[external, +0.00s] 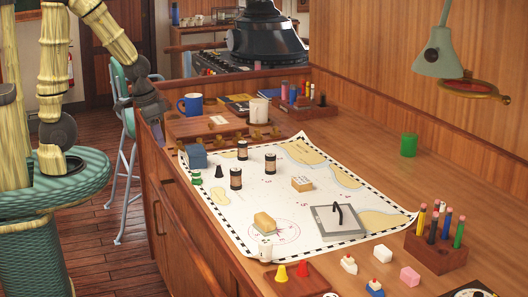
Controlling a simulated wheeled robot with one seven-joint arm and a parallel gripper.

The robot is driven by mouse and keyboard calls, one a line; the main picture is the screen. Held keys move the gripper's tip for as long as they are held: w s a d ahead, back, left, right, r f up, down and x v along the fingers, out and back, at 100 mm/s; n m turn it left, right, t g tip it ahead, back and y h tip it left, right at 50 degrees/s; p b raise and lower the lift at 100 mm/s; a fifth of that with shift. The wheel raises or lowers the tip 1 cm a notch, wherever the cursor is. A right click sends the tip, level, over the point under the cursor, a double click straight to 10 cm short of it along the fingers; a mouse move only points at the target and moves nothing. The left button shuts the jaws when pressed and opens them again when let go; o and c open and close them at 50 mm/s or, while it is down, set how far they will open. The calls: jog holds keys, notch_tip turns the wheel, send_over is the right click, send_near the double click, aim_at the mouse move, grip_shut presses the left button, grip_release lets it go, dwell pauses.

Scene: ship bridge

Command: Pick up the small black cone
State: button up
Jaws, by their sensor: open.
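The small black cone (219,171) stands upright near the left edge of the white chart (212,196) on the wooden desk. A blue block (196,156) is just behind it and a green piece (196,178) is close to its left. My gripper (158,140) hangs at the desk's left edge, to the left of and beyond the cone, apart from it. It is open and looks empty; its fingertips are small and dark in this view.
A grey plate with a black handle (338,222) and tan blocks (264,223) rest on the chart. A blue mug (190,104) stands behind. A pencil holder (436,252) is at right.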

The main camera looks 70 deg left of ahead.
jog(key=w+a+r+t+p, duration=0.15)
jog(key=w+r+p, duration=0.25)
jog(key=r+p, duration=1.15)
jog(key=w+a+f+m+t+h+p, duration=0.1)
jog(key=w+a+f+m+t+p, duration=0.15)
jog(key=f, duration=0.45)
jog(key=w+a+f+m+t+p, duration=0.1)
jog(key=w+f, duration=0.2)
jog(key=f, duration=0.4)
jog(key=s+f+n+t+y, duration=0.1)
jog(key=s+f+n+t, duration=0.2)
jog(key=s+f+t, duration=0.2)
notch_tip(320, 180, down, 4)
jog(key=shift+s+a+r, duration=0.1)
jog(key=shift+s+a, duration=0.1)
jog(key=shift+s, duration=0.75)
jog(key=shift+n, duration=0.25)
